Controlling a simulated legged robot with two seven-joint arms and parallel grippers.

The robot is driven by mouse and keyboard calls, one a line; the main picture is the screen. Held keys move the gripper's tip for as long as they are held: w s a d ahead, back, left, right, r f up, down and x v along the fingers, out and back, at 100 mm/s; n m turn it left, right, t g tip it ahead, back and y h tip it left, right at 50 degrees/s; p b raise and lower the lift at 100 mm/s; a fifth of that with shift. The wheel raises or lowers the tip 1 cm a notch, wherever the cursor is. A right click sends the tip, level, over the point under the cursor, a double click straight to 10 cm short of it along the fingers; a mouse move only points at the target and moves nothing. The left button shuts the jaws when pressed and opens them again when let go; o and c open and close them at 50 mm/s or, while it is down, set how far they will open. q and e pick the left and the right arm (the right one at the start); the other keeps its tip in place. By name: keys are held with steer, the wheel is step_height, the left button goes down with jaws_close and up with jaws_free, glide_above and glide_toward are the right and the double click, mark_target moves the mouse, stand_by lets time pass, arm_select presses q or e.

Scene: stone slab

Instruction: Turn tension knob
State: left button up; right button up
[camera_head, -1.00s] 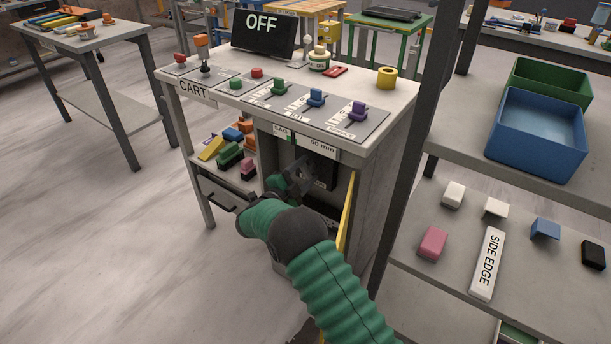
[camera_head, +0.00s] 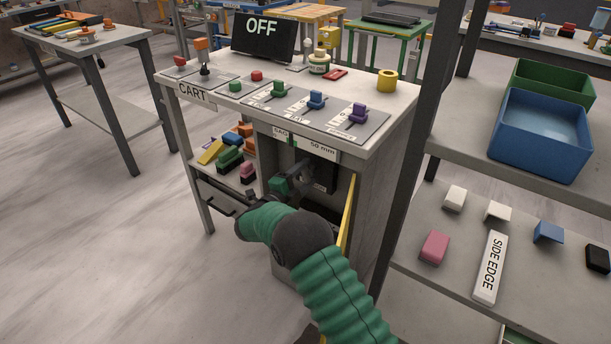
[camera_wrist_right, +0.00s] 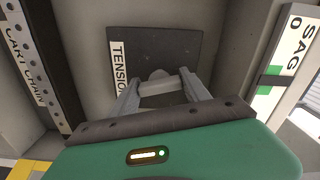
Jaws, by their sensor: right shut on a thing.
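The cart (camera_head: 395,125) has an open bay under its top. Inside it is a dark panel (camera_wrist_right: 190,45) with a TENSION label (camera_wrist_right: 119,68), seen in the right wrist view. A grey knob (camera_wrist_right: 160,84) sits in front of this panel. My right gripper (camera_wrist_right: 158,88) is shut on the knob, one finger on each side. In the head view my right gripper (camera_head: 312,178) reaches into the bay, and my arm partly covers it. The sag plate (camera_head: 305,145) above the bay reads 50 mm and has a green marker. My left gripper is not in view.
The OFF screen (camera_head: 264,38) and several coloured levers stand on the cart top. A yellow strip (camera_head: 347,215) runs along the bay's right side. Coloured blocks (camera_head: 228,158) lie on the shelf to the left. A shelf with a blue bin (camera_head: 540,145) stands at right.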

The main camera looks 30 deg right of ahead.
steer(key=o, duration=1.3)
steer(key=shift+a+f, duration=0.1)
steer(key=shift+f, duration=0.2)
steer(key=shift+o, duration=0.4)
steer(key=shift+r, duration=0.15)
steer(key=shift+s+a+r, duration=0.1)
steer(key=shift+a, duration=0.3)
steer(key=p+v, duration=0.4)
steer(key=v, duration=1.2)
steer(key=shift+f, duration=0.25)
